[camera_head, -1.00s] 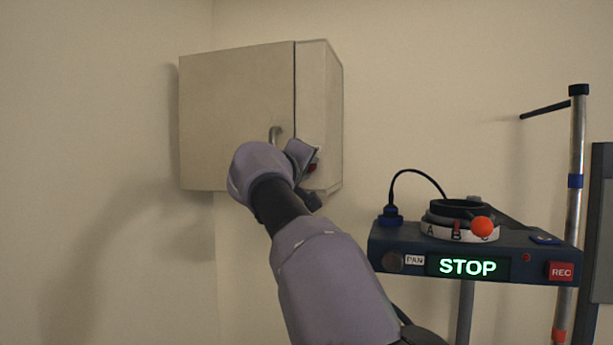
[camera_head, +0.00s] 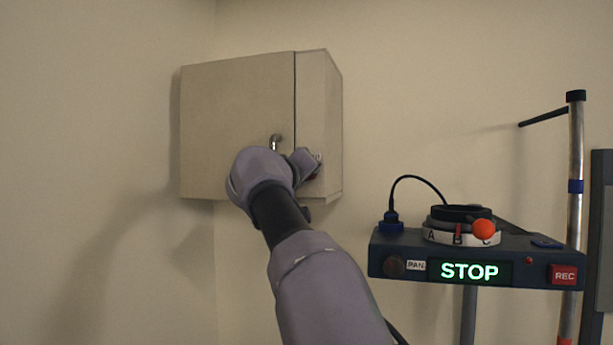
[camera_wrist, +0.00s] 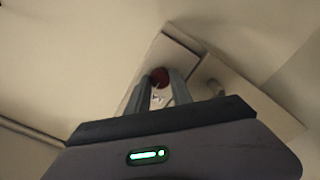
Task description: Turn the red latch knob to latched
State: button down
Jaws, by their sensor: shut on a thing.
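The red latch knob (camera_wrist: 159,76) sits on the narrow right-hand side of a beige wall cabinet (camera_head: 238,100). In the head view only a small dark red part of the knob (camera_head: 314,175) shows beside my wrist. In the wrist view my gripper (camera_wrist: 161,82) has its two grey fingers on either side of the knob, shut on it. Small marks or lettering show beside the knob, too small to read. The knob's exact angle cannot be made out. In the head view my wrist hides the fingertips.
The cabinet door is closed and has a metal handle (camera_head: 276,142) just above my wrist. To the right stands a dark blue console (camera_head: 400,240) with a STOP display (camera_head: 469,271), an orange ball (camera_head: 484,229) on a lettered ring, and a metal pole (camera_head: 575,150) behind.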

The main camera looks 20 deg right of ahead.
jog(key=c, duration=1.1)
grip_release()
jog(key=b+v, duration=0.4)
jog(key=v, duration=1.3)
jog(key=shift+s+a, duration=0.2)
